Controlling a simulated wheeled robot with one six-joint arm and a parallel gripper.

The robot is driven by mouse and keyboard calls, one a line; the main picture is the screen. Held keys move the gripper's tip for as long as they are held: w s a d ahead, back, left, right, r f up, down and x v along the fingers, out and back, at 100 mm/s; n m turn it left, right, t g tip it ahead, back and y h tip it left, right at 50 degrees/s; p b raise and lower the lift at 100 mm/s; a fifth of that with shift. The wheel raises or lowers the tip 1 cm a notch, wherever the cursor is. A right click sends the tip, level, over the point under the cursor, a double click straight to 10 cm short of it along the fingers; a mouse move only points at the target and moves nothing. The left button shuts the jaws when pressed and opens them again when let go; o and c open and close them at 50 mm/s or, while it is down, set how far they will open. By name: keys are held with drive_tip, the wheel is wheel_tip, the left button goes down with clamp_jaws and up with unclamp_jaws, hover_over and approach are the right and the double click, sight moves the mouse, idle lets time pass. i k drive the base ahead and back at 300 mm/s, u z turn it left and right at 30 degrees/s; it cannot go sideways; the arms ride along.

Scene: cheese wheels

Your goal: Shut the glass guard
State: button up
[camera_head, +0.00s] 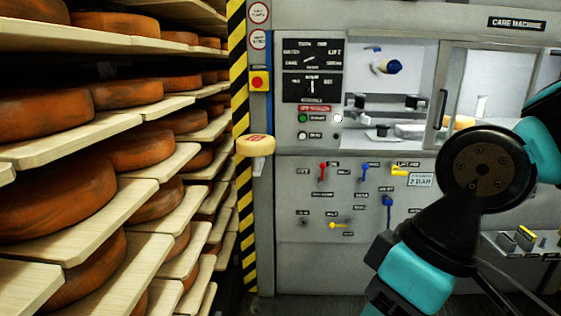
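The glass guard (487,88) is a framed clear pane on the front of the care machine. It covers the right part of the machine's opening. A dark upright handle (442,108) is on its left frame. The left part of the opening (385,90) is uncovered, with a blue-tipped nozzle and dark blocks inside. My black and teal arm stands at the right and hides the lower right of the guard. My gripper is outside the picture.
A control panel (312,90) with dials and buttons is left of the opening. Coloured valve levers (345,175) are below it. Shelves of orange cheese wheels (45,115) fill the left. A yellow-black striped post (240,110) stands between.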

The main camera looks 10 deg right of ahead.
sight(444, 54)
drive_tip(key=z, duration=0.7)
drive_tip(key=i, duration=1.25)
drive_tip(key=u, duration=0.75)
drive_tip(key=i, duration=0.5)
drive_tip(key=u, duration=0.55)
